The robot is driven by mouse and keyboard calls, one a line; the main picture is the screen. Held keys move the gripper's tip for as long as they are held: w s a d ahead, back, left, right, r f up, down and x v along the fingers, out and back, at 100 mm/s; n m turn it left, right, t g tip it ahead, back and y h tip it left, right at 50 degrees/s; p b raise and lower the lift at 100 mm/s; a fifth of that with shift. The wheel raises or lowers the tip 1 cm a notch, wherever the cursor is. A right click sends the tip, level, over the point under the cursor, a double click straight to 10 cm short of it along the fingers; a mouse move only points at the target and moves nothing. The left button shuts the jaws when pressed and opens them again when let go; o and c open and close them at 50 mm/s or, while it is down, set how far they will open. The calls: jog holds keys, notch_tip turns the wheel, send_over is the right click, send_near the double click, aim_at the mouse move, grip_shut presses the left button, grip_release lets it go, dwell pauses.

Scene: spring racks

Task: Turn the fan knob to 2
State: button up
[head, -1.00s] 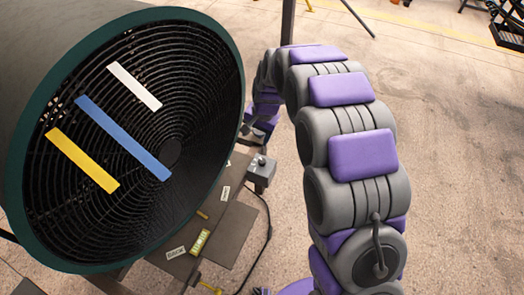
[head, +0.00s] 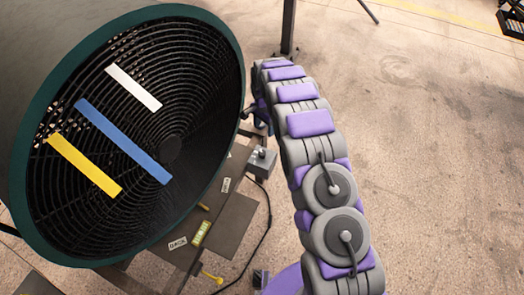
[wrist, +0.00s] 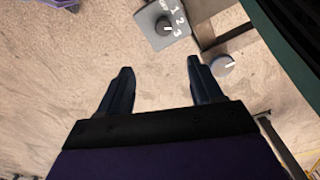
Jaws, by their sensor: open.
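The large fan (head: 150,190) has a dark green rim and a black grille, and fills the left of the head view. A grey control box (head: 262,162) stands beside its right edge. The knob's small white mark is too small to read surely. My gripper (wrist: 159,67) is open and empty, its two dark fingers apart from the knob, which lies beyond the fingertips. In the head view the fingers are largely hidden by the arm and fan rim.
A second round grey knob (wrist: 222,65) with a white mark sits right of the fingers in the wrist view. A brown stand (head: 232,222) with labels lies below the fan, and a black cable (head: 262,235) runs on the floor. Open floor (head: 430,170) lies to the right.

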jog(key=f, duration=0.1)
jog(key=b, duration=0.3)
send_near(262, 152)
notch_tip(262, 152, down, 9)
jog(key=shift+s+d+f, duration=0.1)
jog(key=shift+s+f, duration=0.05)
jog(key=shift+f, duration=0.05)
jog(key=shift+c, duration=0.2)
jog(key=shift+r, duration=0.1)
jog(key=c, duration=1)
jog(key=shift+n+p, duration=0.6)
jog(key=shift+n, duration=0.2)
